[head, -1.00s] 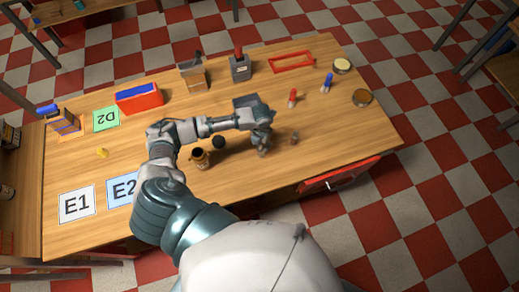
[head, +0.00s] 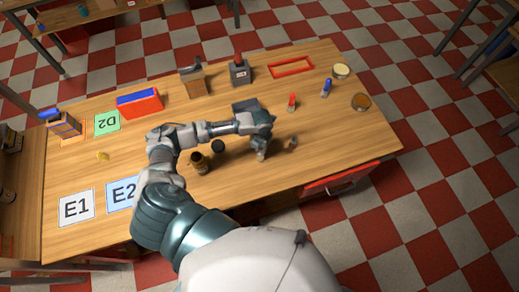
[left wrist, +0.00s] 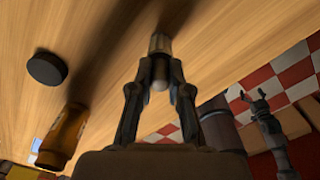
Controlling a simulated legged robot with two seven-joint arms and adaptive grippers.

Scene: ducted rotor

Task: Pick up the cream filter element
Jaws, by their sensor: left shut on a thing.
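The cream filter element (left wrist: 159,42) is a small pale, brownish cylinder between my left fingertips in the left wrist view. My left gripper (left wrist: 159,68) is shut on it, and the dark fingers cover part of its sides.
A brown jar (head: 199,164) and a black disc (head: 218,146) stand left of my left gripper. A red screwdriver-like piece (head: 292,102), a blue one (head: 327,87) and a red frame (head: 290,66) lie beyond it.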

